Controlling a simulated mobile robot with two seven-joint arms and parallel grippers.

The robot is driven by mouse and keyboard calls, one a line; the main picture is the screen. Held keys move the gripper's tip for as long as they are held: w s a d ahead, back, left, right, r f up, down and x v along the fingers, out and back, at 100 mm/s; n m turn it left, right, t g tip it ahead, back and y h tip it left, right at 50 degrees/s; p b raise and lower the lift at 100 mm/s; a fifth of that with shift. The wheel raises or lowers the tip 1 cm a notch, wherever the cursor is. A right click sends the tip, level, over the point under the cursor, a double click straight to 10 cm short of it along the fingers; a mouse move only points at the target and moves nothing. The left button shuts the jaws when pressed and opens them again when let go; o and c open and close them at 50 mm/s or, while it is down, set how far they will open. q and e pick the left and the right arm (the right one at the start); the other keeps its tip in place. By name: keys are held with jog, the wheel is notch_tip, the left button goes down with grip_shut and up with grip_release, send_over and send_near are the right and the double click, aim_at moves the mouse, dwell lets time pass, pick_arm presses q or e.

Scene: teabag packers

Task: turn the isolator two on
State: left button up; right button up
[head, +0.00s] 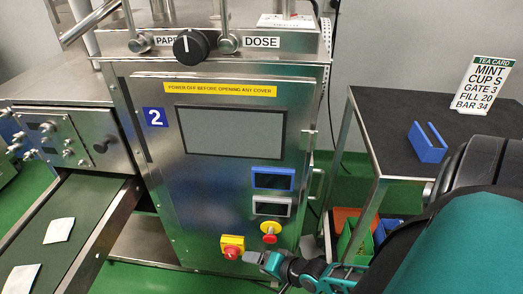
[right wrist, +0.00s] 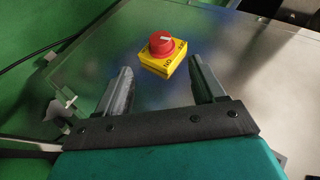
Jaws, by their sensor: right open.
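The isolator is a red rotary knob on a yellow square plate (head: 232,246), low on the front of the steel cabinet that bears a blue "2" sign (head: 154,117). It also shows in the right wrist view as a red knob on a yellow block (right wrist: 163,46). My right gripper (head: 256,258) is just right of the isolator. In the wrist view its fingers are apart and empty, with the isolator beyond and between the tips. My left gripper is not in view.
A dark-topped table (head: 385,120) with a blue holder (head: 427,142) and tea card (head: 484,85) stands right. A conveyor (head: 75,205) with white packets runs left.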

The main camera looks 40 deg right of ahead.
aim_at(231, 257)
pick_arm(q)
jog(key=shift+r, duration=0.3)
pick_arm(e)
jog(key=shift+s+d+r, duration=0.1)
jog(key=shift+s+r, duration=0.15)
jog(key=shift+s, duration=0.1)
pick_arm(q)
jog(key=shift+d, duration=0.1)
